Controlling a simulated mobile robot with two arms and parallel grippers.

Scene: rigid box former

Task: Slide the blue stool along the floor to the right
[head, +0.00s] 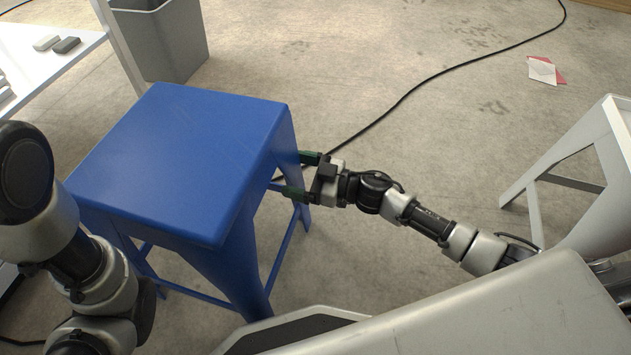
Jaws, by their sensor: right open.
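The blue stool (185,160) stands upright on the floor at the left middle of the head view. Its square top and several legs with crossbars show. My right gripper (293,174) is open at the stool's right side, its two dark fingers pointing left toward the far right leg and the space under the seat. I cannot tell whether the fingers touch the stool. My left arm stands at the left edge, in front of the stool's near left part; its gripper is not in view.
A grey stool or stand (590,165) stands at the right. A black cable (420,87) runs across the floor behind my right arm. A grey bin (165,45) and a white table (60,62) are at the upper left. Red and white papers (543,71) lie at the upper right. Floor between the stools is mostly clear.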

